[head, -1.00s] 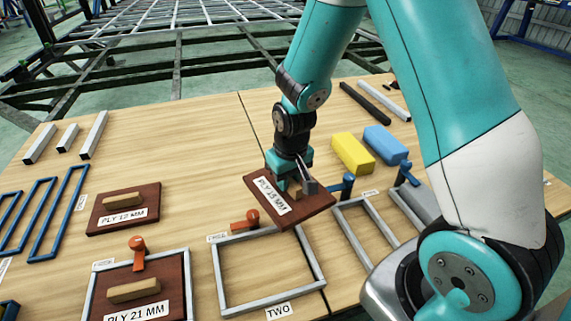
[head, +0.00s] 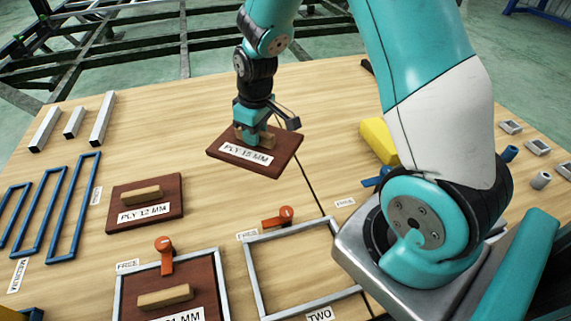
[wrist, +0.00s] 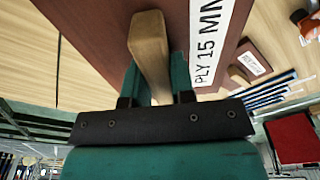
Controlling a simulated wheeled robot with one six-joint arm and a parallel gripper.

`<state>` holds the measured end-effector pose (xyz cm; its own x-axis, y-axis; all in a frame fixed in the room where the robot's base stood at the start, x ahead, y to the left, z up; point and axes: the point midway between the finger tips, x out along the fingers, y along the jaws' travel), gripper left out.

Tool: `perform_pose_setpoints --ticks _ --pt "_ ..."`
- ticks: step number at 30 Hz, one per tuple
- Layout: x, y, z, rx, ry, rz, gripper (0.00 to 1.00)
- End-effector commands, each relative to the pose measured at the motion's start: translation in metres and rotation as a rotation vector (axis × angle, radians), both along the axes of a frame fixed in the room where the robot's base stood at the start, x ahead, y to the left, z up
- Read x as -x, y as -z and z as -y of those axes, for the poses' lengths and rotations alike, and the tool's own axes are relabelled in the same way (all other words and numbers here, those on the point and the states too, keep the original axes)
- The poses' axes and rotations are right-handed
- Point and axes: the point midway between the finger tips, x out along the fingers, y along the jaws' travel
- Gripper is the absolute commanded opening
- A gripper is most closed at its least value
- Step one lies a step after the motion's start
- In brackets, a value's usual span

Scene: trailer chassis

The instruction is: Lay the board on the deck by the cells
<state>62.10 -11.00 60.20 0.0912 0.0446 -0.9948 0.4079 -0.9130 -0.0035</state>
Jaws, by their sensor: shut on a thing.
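My gripper (head: 255,135) is shut on the wooden handle of a dark red-brown board labelled PLY 15 MM (head: 272,161). It holds the board above the wooden table. In the wrist view the handle (wrist: 150,50) sits between the jaws, with the board (wrist: 90,25) and its label beyond. A board labelled PLY 12 MM (head: 120,190) lies on the table to the left. A board labelled PLY 21 MM (head: 200,271) lies in a grey frame at the front. I cannot make out cells or a deck with certainty.
An empty grey frame labelled TWO (head: 252,270) lies at the front, with an orange clamp (head: 284,215) beside it. Blue frames (head: 70,230) and grey tubes (head: 103,118) are at the left. A yellow block (head: 376,140) is partly behind my arm. The trailer chassis (head: 150,70) stands beyond the table.

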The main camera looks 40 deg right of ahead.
Motion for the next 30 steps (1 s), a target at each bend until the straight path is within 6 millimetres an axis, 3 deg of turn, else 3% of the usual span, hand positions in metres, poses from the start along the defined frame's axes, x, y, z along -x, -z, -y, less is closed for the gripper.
perform_pose_setpoints --ticks 1,7,11,14,17,24,30 --pt "-0.007 -0.013 0.004 -0.002 -0.098 0.005 0.00" --pt "-0.021 -0.049 0.015 -0.008 -0.512 0.010 0.00" --pt "-0.025 -0.062 0.020 -0.009 -0.679 0.016 0.00" --pt "-0.026 -0.061 0.021 -0.011 -0.739 0.015 0.00" --pt "-0.026 -0.043 0.021 -0.014 -0.757 0.013 0.00" --pt "-0.025 0.026 0.020 -0.014 -0.757 0.012 0.00" --pt "-0.026 0.074 0.020 -0.013 -0.756 0.014 0.00"
